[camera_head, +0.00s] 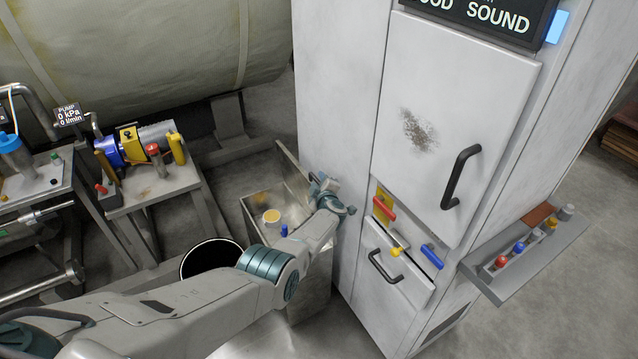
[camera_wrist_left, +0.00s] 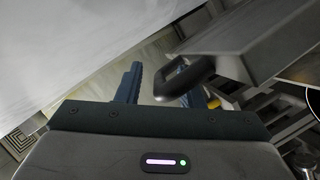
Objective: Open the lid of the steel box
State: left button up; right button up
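The steel box (camera_head: 308,291) stands on the floor beside the white cabinet, partly hidden by my left arm. Its lid (camera_head: 291,176) is raised and tilted up, and the inside shows, with a yellow-topped round item (camera_head: 271,216) and a small blue item (camera_head: 284,230). My left gripper (camera_head: 328,190) is at the raised lid's upper right side, close to the cabinet. In the left wrist view its fingers (camera_wrist_left: 160,78) are apart. A dark loop handle (camera_wrist_left: 187,79) on a grey panel overlaps the right finger; I cannot tell whether they touch. My right gripper is not in view.
The white cabinet (camera_head: 335,120) with black handles stands close to the right of my left gripper. A black round bin (camera_head: 211,257) is left of the box. A pump bench (camera_head: 152,187) stands further left. A grey shelf with colored knobs (camera_head: 525,258) juts out at the right.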

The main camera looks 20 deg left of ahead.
pick_arm(q)
jog(key=shift+s+d+r+p, duration=0.1)
jog(key=shift+s+r+p, duration=0.1)
jog(key=shift+p, duration=0.15)
jog(key=p+v, duration=0.5)
jog(key=v, duration=0.5)
jog(key=shift+s+p, duration=0.2)
jog(key=shift+p, duration=0.1)
jog(key=shift+f, duration=0.15)
